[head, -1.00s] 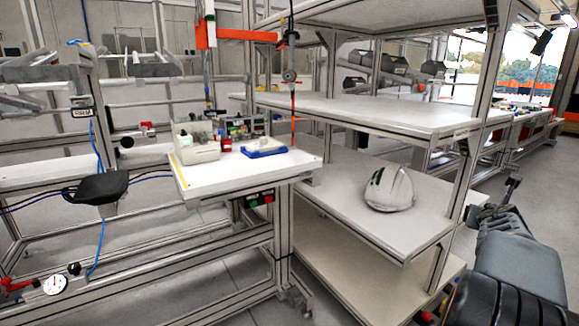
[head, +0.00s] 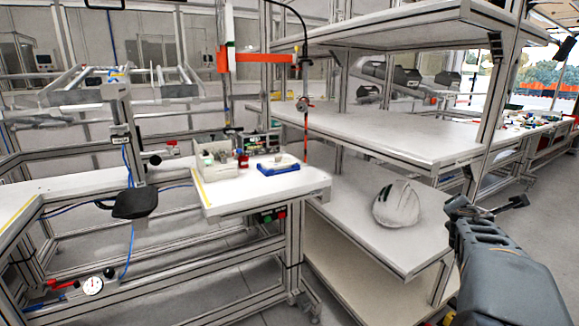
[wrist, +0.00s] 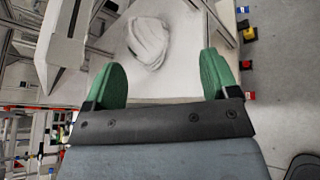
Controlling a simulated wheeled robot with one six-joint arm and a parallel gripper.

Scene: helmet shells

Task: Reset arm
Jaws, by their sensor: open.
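A white helmet shell (head: 397,204) rests on the middle shelf (head: 345,215) of the rack at the right in the head view. In the wrist view the helmet shell (wrist: 147,42) lies ahead of my gripper (wrist: 163,78), on the white shelf (wrist: 190,50). The two green fingers are wide apart with nothing between them. In the head view my gripper (head: 490,207) is at the right, to the right of the shelf and apart from the helmet shell.
A white workbench (head: 265,188) with a bin (head: 215,160) and a blue tray (head: 278,164) stands left of the rack. The upper shelf (head: 400,132) hangs above the helmet, and rack posts stand close to my arm. Open floor (head: 545,220) shows at the right.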

